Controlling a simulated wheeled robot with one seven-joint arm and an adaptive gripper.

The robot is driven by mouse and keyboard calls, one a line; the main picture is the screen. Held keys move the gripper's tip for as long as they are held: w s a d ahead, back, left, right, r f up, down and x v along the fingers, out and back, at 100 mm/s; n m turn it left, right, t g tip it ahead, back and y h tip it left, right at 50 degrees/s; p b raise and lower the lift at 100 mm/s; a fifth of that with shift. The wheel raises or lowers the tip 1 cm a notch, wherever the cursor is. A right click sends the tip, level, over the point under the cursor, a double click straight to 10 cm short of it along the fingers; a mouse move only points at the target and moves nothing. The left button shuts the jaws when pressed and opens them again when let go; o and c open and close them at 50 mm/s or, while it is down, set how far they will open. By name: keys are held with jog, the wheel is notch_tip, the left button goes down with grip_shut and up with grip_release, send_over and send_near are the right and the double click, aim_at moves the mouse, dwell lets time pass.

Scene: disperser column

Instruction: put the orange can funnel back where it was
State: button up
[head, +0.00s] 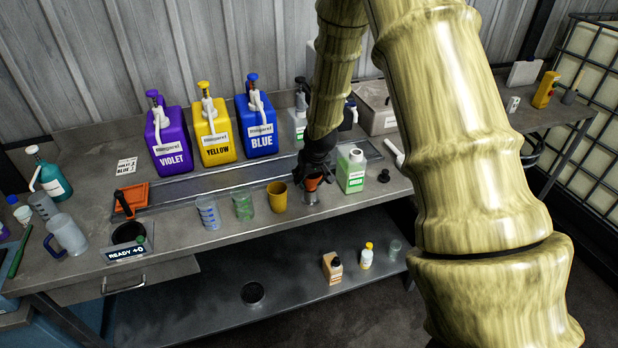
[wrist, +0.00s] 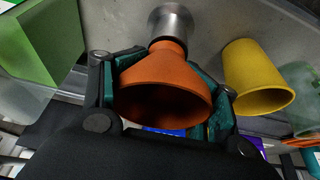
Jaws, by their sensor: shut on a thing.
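The orange can funnel (wrist: 165,85) is between the fingers of my gripper (wrist: 170,100), which is shut on it. Its wide mouth faces the wrist camera and its narrow end points at a small silver metal can (wrist: 172,22). The narrow end overlaps the can in the picture; I cannot tell whether it sits inside it. In the head view my gripper (head: 314,178) is low over the bench, with a little of the funnel (head: 313,184) showing above the silver can (head: 310,198).
A yellow cup (head: 277,196) stands close left of the can, and a green-labelled bottle (head: 351,172) close right. Clear beakers (head: 243,206) stand further left. Violet, yellow and blue pump jugs (head: 256,128) line the back. A black round item (head: 384,175) lies right of the bottle.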

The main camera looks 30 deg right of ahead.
jog(key=shift+f, duration=0.2)
jog(key=o, duration=1.2)
jog(key=shift+o, duration=0.2)
jog(key=shift+r, duration=0.3)
jog(key=shift+b+v, duration=1.35)
jog(key=shift+v, duration=4.55)
